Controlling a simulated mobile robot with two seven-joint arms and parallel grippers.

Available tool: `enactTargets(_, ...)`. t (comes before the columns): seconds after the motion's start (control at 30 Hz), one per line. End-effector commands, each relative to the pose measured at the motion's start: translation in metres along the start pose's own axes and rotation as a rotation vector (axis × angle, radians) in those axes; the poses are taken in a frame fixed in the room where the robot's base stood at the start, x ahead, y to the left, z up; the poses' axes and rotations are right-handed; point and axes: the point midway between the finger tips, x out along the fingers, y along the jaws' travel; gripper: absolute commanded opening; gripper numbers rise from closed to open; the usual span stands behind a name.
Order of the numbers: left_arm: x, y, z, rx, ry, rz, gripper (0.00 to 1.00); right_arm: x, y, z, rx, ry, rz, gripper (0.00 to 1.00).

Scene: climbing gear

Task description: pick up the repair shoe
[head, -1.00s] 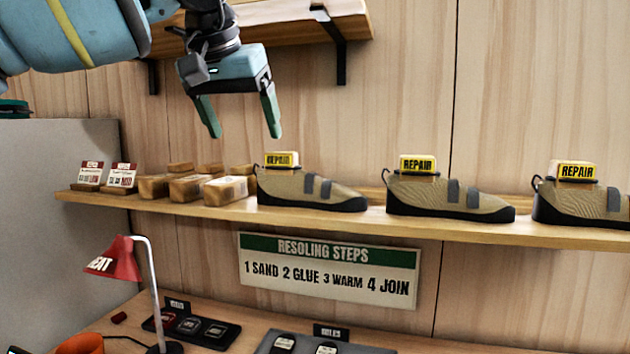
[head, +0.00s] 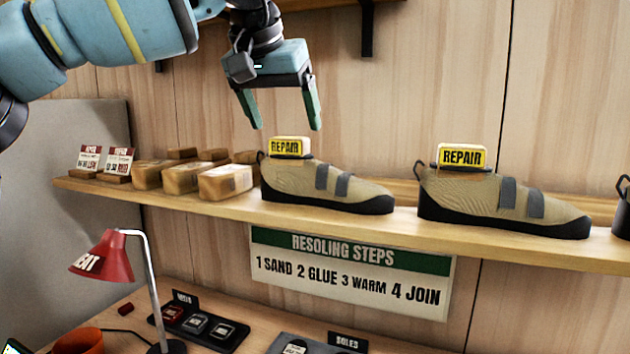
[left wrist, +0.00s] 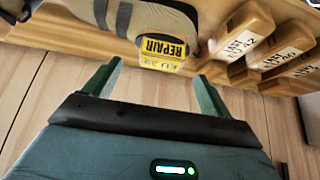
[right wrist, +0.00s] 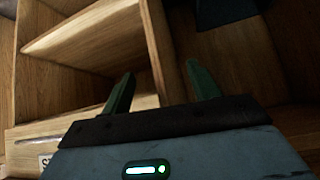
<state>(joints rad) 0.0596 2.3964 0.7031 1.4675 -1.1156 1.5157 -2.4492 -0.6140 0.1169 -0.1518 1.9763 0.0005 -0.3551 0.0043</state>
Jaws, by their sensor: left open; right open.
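A tan repair shoe (head: 325,188) with a black sole and grey straps sits on the wooden shelf, a yellow REPAIR tag (head: 290,147) on its heel end. My left gripper (head: 287,128) is open and empty just above this tag, fingers pointing down. In the left wrist view the tag (left wrist: 165,40) lies just beyond and between the open fingertips (left wrist: 157,70), with part of the shoe (left wrist: 120,14) beside it. A second tagged repair shoe (head: 500,203) stands to the right. My right gripper (right wrist: 160,75) is open and empty before wooden compartments.
A third shoe is cut off at the right edge. Below are a steps sign (head: 350,270) and a red lamp (head: 103,258). An upper shelf bracket (head: 366,30) hangs above.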

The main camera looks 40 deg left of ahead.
Motion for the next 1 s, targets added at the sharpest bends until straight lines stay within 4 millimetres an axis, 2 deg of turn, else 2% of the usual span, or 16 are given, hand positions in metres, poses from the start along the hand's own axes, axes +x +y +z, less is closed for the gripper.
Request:
enactTargets(0.23, 0.009, -0.001, 0.000, -0.001, 0.001, 0.000, 0.83, -0.001, 0.001, -0.004, -0.002, 0.008, 0.001, 0.61)
enactTargets(0.4, 0.031, -0.002, 0.001, 0.000, 0.002, 0.002, 0.83, -0.002, 0.002, -0.017, -0.007, 0.030, 0.004, 0.61)
enactTargets(0.6, 0.052, -0.002, 0.000, -0.001, 0.002, 0.001, 0.83, -0.003, 0.003, -0.018, -0.009, 0.034, 0.005, 0.61)
enactTargets(0.83, 0.054, -0.001, 0.000, -0.001, 0.002, 0.000, 0.83, -0.002, 0.004, -0.016, -0.012, 0.029, 0.005, 0.61)
enactTargets(0.87, 0.054, -0.001, 0.000, -0.001, 0.001, 0.000, 0.82, -0.002, 0.004, -0.015, -0.013, 0.028, 0.005, 0.61)
enactTargets(1.0, 0.054, -0.002, 0.000, -0.001, 0.001, 0.000, 0.64, -0.002, 0.004, -0.015, -0.014, 0.028, 0.005, 0.61)
